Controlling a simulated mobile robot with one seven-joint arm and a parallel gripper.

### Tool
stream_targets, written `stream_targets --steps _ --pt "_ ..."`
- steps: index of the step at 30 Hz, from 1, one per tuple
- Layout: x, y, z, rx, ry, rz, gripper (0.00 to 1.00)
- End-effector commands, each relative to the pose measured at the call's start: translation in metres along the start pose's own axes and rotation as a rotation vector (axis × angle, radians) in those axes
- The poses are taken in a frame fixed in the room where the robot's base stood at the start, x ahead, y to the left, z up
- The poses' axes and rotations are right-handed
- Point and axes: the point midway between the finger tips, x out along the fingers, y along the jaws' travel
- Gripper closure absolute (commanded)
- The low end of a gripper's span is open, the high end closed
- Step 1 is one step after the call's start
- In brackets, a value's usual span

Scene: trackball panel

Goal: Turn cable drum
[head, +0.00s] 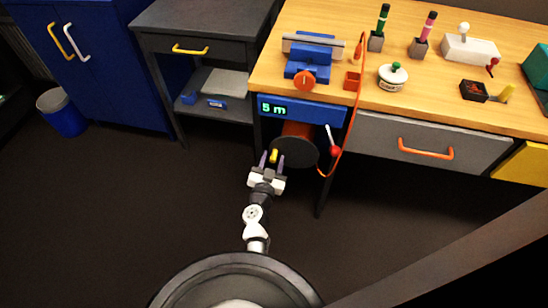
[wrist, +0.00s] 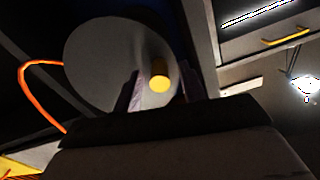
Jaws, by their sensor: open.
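The cable drum (head: 291,153) hangs under the workbench, below a blue panel (head: 302,110) whose display reads "5 m". Its round dark face shows large in the wrist view (wrist: 100,60). A yellow knob (head: 273,155) sticks out near the edge of the drum face, and it also shows in the wrist view (wrist: 159,82). My gripper (head: 271,162) is open, with its two fingers on either side of the yellow knob. Whether the fingers touch the knob cannot be told. An orange cable (head: 345,140) loops down beside the drum on the right.
A lever with a red ball (head: 335,151) sits right of the drum. A grey drawer with an orange handle (head: 425,150) is further right. A grey cabinet (head: 205,45) stands to the left. The workbench top (head: 330,85) carries a blue vise (head: 309,62). The floor in front is clear.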

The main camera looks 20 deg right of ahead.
Motion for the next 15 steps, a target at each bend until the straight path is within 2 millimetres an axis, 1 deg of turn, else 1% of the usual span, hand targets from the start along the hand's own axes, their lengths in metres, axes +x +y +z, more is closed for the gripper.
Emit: stream_targets --steps 7,8,15 --pt "-0.0001 -0.0001 -0.0001 0.000 0.000 0.000 0.59" --pt "-0.0001 -0.0001 -0.0001 0.000 0.000 0.000 0.61" --pt "0.0000 -0.0001 -0.0001 0.000 0.000 0.000 0.93"
